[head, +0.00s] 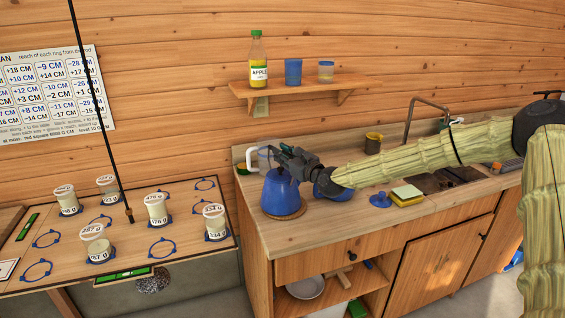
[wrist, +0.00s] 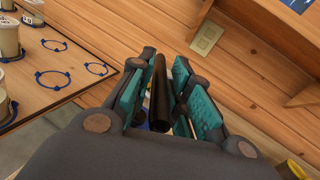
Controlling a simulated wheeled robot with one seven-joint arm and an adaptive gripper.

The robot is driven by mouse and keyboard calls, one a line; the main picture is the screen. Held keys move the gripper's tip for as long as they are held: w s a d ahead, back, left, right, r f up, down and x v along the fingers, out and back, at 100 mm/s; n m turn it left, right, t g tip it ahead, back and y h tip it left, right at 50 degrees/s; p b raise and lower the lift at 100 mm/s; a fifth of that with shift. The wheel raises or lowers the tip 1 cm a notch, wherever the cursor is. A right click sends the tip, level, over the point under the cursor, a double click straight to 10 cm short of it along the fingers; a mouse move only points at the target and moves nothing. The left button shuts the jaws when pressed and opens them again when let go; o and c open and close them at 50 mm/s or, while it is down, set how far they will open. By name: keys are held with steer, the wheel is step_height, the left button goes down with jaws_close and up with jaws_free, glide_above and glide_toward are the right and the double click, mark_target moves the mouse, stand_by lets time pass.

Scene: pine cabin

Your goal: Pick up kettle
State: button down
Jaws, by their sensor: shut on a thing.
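A blue kettle (head: 281,192) stands at the left end of the wooden counter, on or just above a round brown mat (head: 290,214). My gripper (head: 287,155) is at the top of the kettle, reaching in from the right. In the wrist view my gripper (wrist: 163,100) has its teal pads on both sides of a dark bar, the kettle's handle (wrist: 160,95), and is shut on it. The kettle's body is mostly hidden below the gripper in the wrist view. I cannot tell whether the kettle is lifted off the mat.
A blue item (head: 330,190) sits just right of the kettle under my arm. A yellow sponge (head: 406,196), a blue knob-like item (head: 380,200) and a sink (head: 450,180) lie farther right. A shelf (head: 300,86) hangs above. A table (head: 180,262) with several jars stands left, across a gap.

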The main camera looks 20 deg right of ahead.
steer(key=shift+r+b, duration=0.45)
steer(key=shift+r, duration=1.05)
steer(key=shift+s+a+r, duration=0.1)
steer(key=shift+r, duration=0.05)
steer(key=s+a+r+b, duration=0.1)
steer(key=s+a+b, duration=0.2)
steer(key=s, duration=1.2)
steer(key=shift+s+a+r, duration=0.15)
steer(key=shift+s+r, duration=0.05)
steer(key=shift+r, duration=0.05)
